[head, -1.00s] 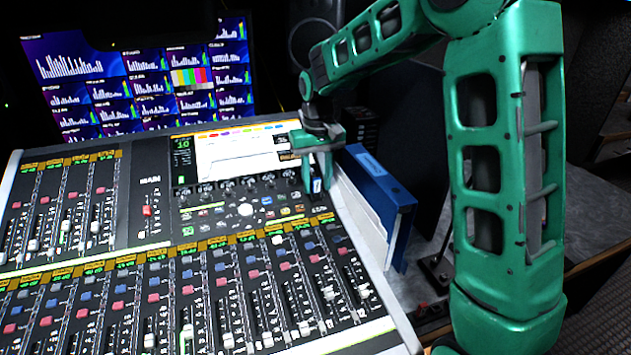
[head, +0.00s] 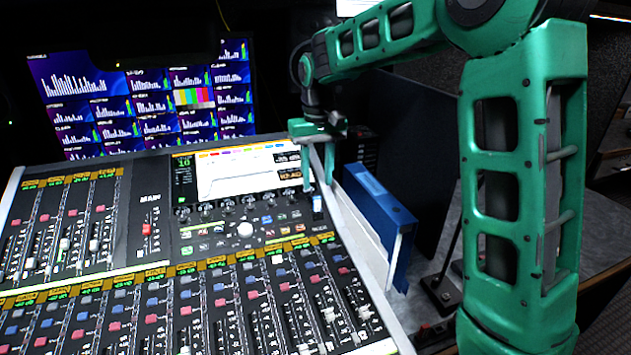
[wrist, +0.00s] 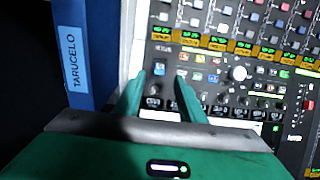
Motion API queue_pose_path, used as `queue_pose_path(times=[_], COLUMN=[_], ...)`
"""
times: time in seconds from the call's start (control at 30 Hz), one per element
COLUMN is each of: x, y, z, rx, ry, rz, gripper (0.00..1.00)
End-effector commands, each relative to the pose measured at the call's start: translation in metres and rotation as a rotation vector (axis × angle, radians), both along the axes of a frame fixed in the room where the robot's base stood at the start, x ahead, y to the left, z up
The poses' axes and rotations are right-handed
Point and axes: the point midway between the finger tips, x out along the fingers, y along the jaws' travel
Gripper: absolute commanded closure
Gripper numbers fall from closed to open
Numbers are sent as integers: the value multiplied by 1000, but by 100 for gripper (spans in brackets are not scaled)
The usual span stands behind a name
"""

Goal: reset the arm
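My green arm reaches in from the right in the head view. My gripper (head: 319,180) points down above the top right part of the mixing console (head: 135,210). Its two fingers are apart with nothing between them. The wrist view also shows the gripper (wrist: 158,88) with its fingers spread. A small blue and white item (head: 318,204) sits on the console just below the fingertips. It also shows in the wrist view (wrist: 159,69), beyond the gap between the fingers.
A blue binder (head: 378,205) stands against the console's right side; its label reads TARUCELO in the wrist view (wrist: 75,70). A lit monitor (head: 145,98) stands behind the console at left. A grey surface (head: 590,235) lies to the right, behind my arm.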

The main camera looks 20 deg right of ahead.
Motion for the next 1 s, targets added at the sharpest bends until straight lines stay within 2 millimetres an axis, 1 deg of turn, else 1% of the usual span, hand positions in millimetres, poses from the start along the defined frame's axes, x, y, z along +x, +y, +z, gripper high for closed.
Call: queue_pose_path(times=[0.3, 0.37, 0.47, 0.57, 0.67, 0.7, 0.77, 0.8, 0.87, 0.9, 0.97, 1.0], x=[-1, -4, -17, -42, -75, -89, -110, -124, -146, -161, -184, -199], y=[-1, -5, -19, -45, -74, -84, -99, -108, -121, -129, -139, -146], z=[0, 1, 5, 10, 14, 15, 15, 15, 14, 13, 11, 9], rx=[0, -2, -10, -21, -32, -36, -39, -41, -43, -44, -43, -42], ry=[0, 0, -3, -6, -5, -5, -5, -4, -4, -3, -4, -3], rz=[-1, -8, -33, -79, -136, -158, -191, -213, -246, -271, -303, -325], gripper=[64, 64, 64, 64, 64, 64, 64, 64, 64, 64, 64, 64])
